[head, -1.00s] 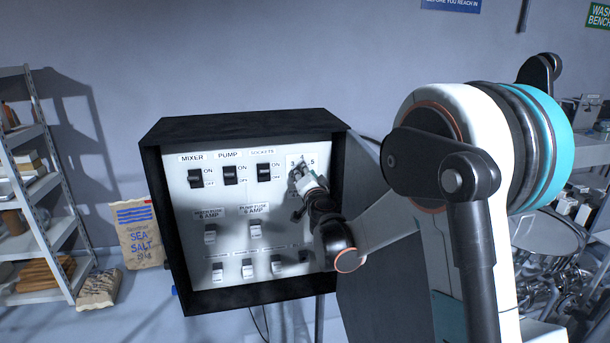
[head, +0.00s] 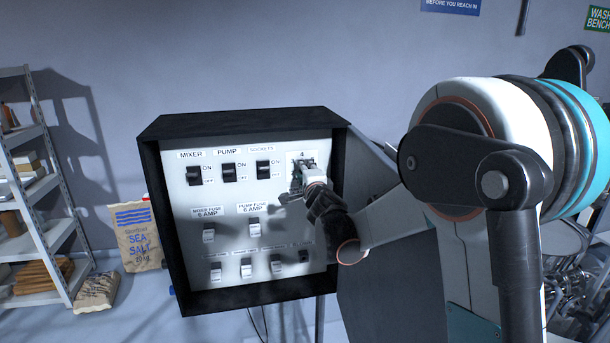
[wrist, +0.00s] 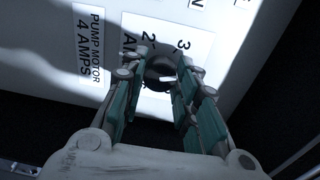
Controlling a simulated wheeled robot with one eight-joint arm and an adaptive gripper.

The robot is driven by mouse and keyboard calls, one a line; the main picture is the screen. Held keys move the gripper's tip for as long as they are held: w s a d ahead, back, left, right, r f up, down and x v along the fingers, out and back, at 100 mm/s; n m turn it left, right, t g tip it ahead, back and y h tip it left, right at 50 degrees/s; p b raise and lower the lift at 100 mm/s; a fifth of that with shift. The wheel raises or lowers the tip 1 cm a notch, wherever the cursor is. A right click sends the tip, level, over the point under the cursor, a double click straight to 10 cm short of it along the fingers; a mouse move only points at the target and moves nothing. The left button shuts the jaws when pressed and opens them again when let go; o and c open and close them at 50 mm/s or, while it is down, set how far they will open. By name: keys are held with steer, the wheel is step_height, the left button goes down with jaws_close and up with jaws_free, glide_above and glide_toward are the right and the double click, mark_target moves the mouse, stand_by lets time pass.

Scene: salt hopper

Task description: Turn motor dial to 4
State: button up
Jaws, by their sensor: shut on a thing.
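The motor dial is a dark round knob (wrist: 158,68) with a small white mark, on a white number plate (wrist: 180,38). The wrist view shows the digits 2 and 3 beside it; other digits are hidden. In the head view the plate (head: 301,154) is at the panel's upper right, with a 4 at its top. My gripper (wrist: 165,72) is shut on the dial, one finger on each side. In the head view my gripper (head: 301,178) covers the dial and much of the plate. I cannot tell exactly which number the mark points to.
The black-framed switch box (head: 245,124) carries MIXER, PUMP and SOCKETS switches left of the dial, with fuse switches below. The label PUMP MOTOR 4 AMPS (wrist: 90,45) is near my fingers. A shelf (head: 45,215) and salt bags (head: 136,245) stand at the left.

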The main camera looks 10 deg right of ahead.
steer(key=m, duration=0.3)
steer(key=shift+f+b, duration=0.1)
steer(key=shift+b, duration=0.25)
steer(key=shift+m, duration=0.4)
steer(key=o, duration=1.1)
steer(key=shift+d, duration=0.1)
steer(key=shift+s, duration=0.1)
steer(key=s, duration=1.2)
steer(key=shift+r, duration=0.25)
steer(key=shift+a+f, duration=0.1)
steer(key=shift+a, duration=0.1)
